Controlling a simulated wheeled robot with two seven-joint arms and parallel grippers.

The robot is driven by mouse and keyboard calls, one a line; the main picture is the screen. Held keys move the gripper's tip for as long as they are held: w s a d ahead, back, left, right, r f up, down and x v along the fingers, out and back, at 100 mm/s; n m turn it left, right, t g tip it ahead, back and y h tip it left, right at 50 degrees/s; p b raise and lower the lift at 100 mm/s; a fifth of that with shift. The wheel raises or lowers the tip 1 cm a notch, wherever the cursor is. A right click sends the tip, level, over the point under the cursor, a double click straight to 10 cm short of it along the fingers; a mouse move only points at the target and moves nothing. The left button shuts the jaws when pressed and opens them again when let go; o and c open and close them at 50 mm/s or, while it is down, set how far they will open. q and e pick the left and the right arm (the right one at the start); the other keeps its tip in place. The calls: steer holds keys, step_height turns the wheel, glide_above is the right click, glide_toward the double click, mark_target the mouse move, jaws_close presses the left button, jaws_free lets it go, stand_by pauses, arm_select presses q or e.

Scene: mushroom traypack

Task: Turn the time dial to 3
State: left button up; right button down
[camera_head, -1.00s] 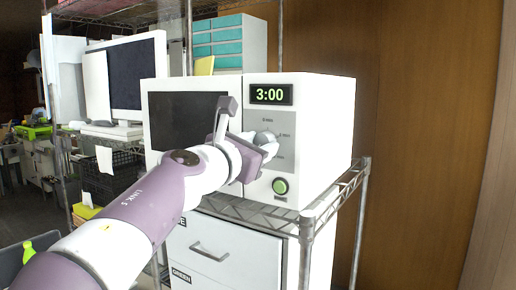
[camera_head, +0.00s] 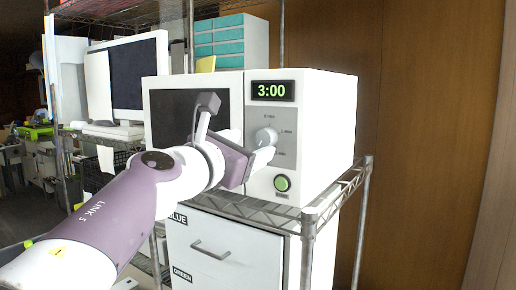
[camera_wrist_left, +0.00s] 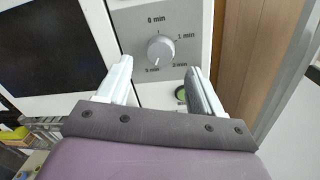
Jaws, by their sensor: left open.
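The white time dial (camera_head: 266,137) sits on the grey control panel of a white microwave, under a display (camera_head: 272,91) that reads 3:00. In the left wrist view the dial (camera_wrist_left: 160,49) shows whole, with minute marks around it; its exact pointing is hard to read. My left gripper (camera_head: 252,147) is open and empty in front of the panel. In the wrist view its two fingers (camera_wrist_left: 160,74) stand apart, below and to either side of the dial, not touching it. My right gripper is out of view.
A round green button (camera_head: 282,183) is below the dial. The microwave (camera_head: 325,135) stands on a wire shelf rack (camera_head: 318,212) above a white drawer cabinet (camera_head: 222,252). A monitor (camera_head: 138,75) and shelves are at the left; a wooden wall is at the right.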

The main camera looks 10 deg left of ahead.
arm_select(q)
steer(key=b+v, duration=0.2)
steer(key=v, duration=0.6)
steer(key=shift+s, duration=0.15)
